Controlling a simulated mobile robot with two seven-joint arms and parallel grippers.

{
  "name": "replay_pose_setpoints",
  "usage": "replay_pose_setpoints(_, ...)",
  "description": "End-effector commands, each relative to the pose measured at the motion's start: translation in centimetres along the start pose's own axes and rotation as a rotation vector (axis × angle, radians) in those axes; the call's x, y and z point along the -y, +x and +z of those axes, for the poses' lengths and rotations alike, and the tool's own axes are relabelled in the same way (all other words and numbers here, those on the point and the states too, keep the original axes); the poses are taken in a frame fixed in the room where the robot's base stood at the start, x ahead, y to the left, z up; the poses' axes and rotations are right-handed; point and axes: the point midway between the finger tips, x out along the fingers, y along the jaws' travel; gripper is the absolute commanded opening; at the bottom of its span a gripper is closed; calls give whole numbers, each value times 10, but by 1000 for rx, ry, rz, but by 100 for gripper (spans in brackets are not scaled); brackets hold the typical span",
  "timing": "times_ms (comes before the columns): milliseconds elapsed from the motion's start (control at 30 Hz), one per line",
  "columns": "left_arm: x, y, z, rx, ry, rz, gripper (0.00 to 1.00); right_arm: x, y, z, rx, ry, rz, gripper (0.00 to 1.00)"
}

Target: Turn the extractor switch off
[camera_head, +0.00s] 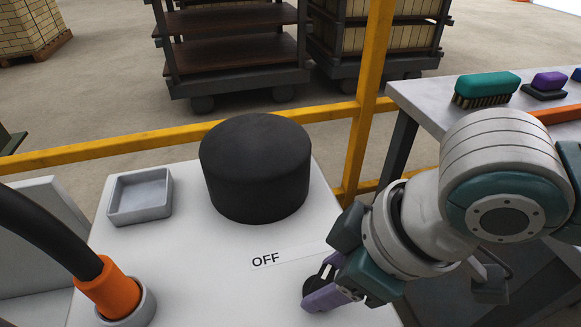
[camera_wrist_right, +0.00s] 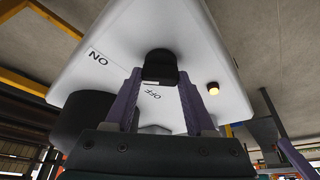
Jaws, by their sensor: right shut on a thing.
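The extractor switch is a black knob (camera_wrist_right: 160,66) on a white panel (camera_wrist_right: 190,35). In the wrist view it sits between the purple fingers of my right gripper (camera_wrist_right: 161,74), which is shut on it. An ON label (camera_wrist_right: 98,56) and an OFF label (camera_wrist_right: 152,95) are on the panel on either side of the knob. In the head view my right gripper (camera_head: 320,287) is at the panel's right part, and the OFF label (camera_head: 266,259) shows left of it. The knob is mostly hidden there, so its exact turn is unclear.
An amber lamp (camera_wrist_right: 213,88) glows on the panel. A large black cylinder (camera_head: 255,165), a grey tray (camera_head: 140,196) and an orange hose fitting (camera_head: 108,288) are on the panel top. A yellow rail (camera_head: 150,147) runs behind. A table with brushes (camera_head: 485,87) stands at right.

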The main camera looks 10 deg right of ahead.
Motion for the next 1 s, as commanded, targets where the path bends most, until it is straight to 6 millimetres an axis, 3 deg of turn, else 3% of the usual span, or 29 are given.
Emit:
replay_pose_setpoints(367, 2, -7, -2, 0, 6, -5, 0, -1, -1, 0, 2, -111, -47, 0)
replay_pose_setpoints(667, 2, -10, -3, 0, 6, -5, 0, -4, 0, -1, 1, -348, -145, 0)
replay_pose_setpoints(1000, 0, 3, 0, -1, -1, 0, 0, -5, 3, -2, -2, -648, -270, 0)
